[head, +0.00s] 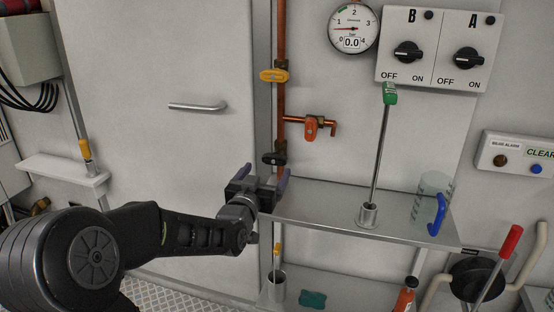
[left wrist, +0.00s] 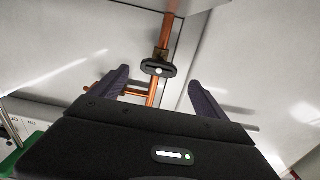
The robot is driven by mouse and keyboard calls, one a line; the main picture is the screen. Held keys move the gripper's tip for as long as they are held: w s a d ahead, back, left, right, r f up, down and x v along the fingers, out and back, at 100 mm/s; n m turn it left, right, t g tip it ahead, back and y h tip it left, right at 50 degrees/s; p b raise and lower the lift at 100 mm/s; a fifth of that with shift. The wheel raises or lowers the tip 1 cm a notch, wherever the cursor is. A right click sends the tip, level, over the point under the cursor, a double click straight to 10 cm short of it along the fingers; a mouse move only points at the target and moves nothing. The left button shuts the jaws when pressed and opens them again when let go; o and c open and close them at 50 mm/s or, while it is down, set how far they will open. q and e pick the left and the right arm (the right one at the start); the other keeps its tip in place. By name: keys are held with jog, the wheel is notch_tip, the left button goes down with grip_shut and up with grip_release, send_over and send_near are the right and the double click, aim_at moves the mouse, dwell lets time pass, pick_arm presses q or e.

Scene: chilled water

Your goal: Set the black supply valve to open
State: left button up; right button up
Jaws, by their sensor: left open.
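The black supply valve (head: 274,159) has a black handle on the vertical copper pipe, below the yellow and orange valves. Its handle lies roughly crosswise to the pipe. My left gripper (head: 262,180) is open just below and in front of it, apart from the handle as far as I can tell. In the left wrist view the black valve (left wrist: 158,68) appears between and beyond the two open fingers of my left gripper (left wrist: 155,85). The gripper is empty. My right gripper is not in view.
A yellow valve (head: 273,76) and an orange valve (head: 311,128) sit nearby on the copper pipes. A steel shelf (head: 320,205) with a green-topped rod (head: 378,150) and a clear jug (head: 425,200) is to the right. A gauge (head: 353,28) and switch panel (head: 435,50) are above.

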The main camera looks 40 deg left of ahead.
aim_at(273, 161)
pick_arm(q)
jog(key=shift+x, duration=3.85)
jog(key=c, duration=1.4)
